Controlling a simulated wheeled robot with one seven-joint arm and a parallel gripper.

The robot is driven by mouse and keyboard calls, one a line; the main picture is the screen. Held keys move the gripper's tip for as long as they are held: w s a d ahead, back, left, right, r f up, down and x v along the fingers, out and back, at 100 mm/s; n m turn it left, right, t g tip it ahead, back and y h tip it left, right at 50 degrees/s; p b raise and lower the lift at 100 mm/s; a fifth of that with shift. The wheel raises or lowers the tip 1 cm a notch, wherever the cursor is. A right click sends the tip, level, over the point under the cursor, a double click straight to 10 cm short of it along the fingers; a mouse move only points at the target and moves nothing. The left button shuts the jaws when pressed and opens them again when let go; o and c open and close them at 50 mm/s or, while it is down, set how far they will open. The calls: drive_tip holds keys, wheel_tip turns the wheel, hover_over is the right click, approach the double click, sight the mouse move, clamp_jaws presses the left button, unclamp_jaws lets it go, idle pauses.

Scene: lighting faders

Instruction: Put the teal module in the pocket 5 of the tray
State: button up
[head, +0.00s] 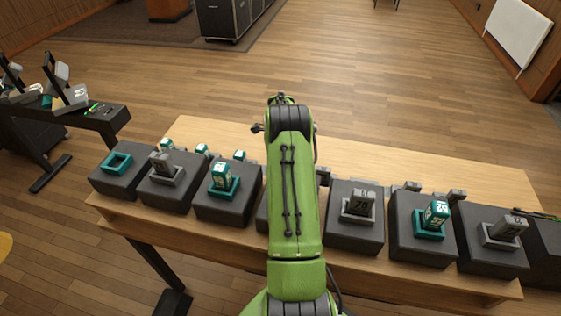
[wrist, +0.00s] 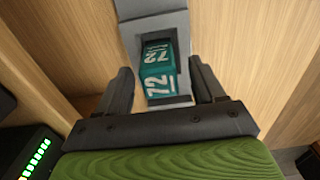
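A teal module (wrist: 158,68) marked 72 sits in a grey holder (wrist: 150,28) in the wrist view. My gripper (wrist: 160,72) has one dark finger on each side of it, with the fingers apart. Contact with the grey holder is hard to judge. In the head view my green arm hides my gripper and part of the row. A row of dark blocks with rimmed pockets runs along the table. The leftmost teal pocket (head: 118,164) is empty. Teal modules stand in two teal pockets (head: 221,177) (head: 435,214). Pocket numbers are not readable.
Grey modules stand in other pockets (head: 162,164) (head: 359,203) (head: 508,228). Small teal and grey pieces line the row's back side. The wooden table (head: 400,160) is bare behind them. A dark stand (head: 88,112) with devices is at left. A black box with green lights (wrist: 36,155) is lower left in the wrist view.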

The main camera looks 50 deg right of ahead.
wheel_tip(320, 180, up, 13)
drive_tip(key=p, duration=0.2)
drive_tip(key=w+a+r+n+t+h, duration=0.1)
drive_tip(key=a+r+n, duration=0.5)
drive_tip(key=a+r, duration=0.3)
drive_tip(key=w+a+r+n+t, duration=0.1)
drive_tip(key=a+r+n, duration=0.55)
drive_tip(key=a, duration=0.45)
drive_tip(key=s+a+r+n+t, duration=0.1)
drive_tip(key=s+a+r+n, duration=0.15)
drive_tip(key=a+n, duration=0.2)
drive_tip(key=s+a+r+n, duration=0.1)
drive_tip(key=s+a+n, duration=0.25)
drive_tip(key=a, duration=0.25)
drive_tip(key=s+a+f+n+t+y, duration=0.1)
drive_tip(key=s+a+f+n+t, duration=0.1)
drive_tip(key=s+a+n, duration=0.7)
drive_tip(key=s+f+n, duration=0.1)
drive_tip(key=s+n, duration=0.1)
drive_tip(key=s, duration=0.2)
drive_tip(key=shift+a+t, duration=0.3)
drive_tip(key=shift+a, duration=0.1)
drive_tip(key=shift+s, duration=0.15)
